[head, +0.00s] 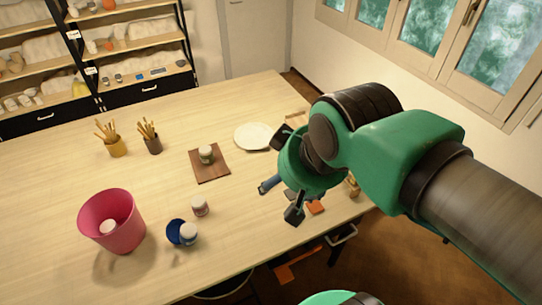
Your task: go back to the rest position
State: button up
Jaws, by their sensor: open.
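My gripper (284,176) hangs over the right part of the wooden table (120,200), its dark fingers spread apart. It is open and I see nothing held between the fingers. The green wrist hides part of the table's right end behind it. A blue-grey object (270,184) shows close to the fingers; I cannot tell what it is. A small jar (206,153) stands on a brown board (210,174) left of the gripper.
A pink bucket (124,234) holds a white item (108,227). Brush pots (116,147) (153,144) stand at the back left. Shelves (130,45) stand behind.

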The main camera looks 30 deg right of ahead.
notch_tip(320, 180, down, 8)
jog(key=b, duration=0.8)
jog(key=shift+o, duration=0.5)
dwell(0.7)
jog(key=shift+w, duration=0.1)
jog(key=w+a+f+m+g+y+p, duration=0.25)
jog(key=w+a+f+p, duration=0.2)
jog(key=w+a, duration=0.8)
jog(key=w+a+f+g+p, duration=0.1)
jog(key=w+a+f, duration=0.3)
jog(key=f, duration=0.3)
jog(key=w+a+f+m+g+p, duration=0.1)
jog(key=w+a+f, duration=0.3)
jog(key=f, duration=0.3)
jog(key=shift+w+a, duration=0.4)
jog(key=shift+a, duration=0.5)
jog(key=shift+f, duration=0.15)
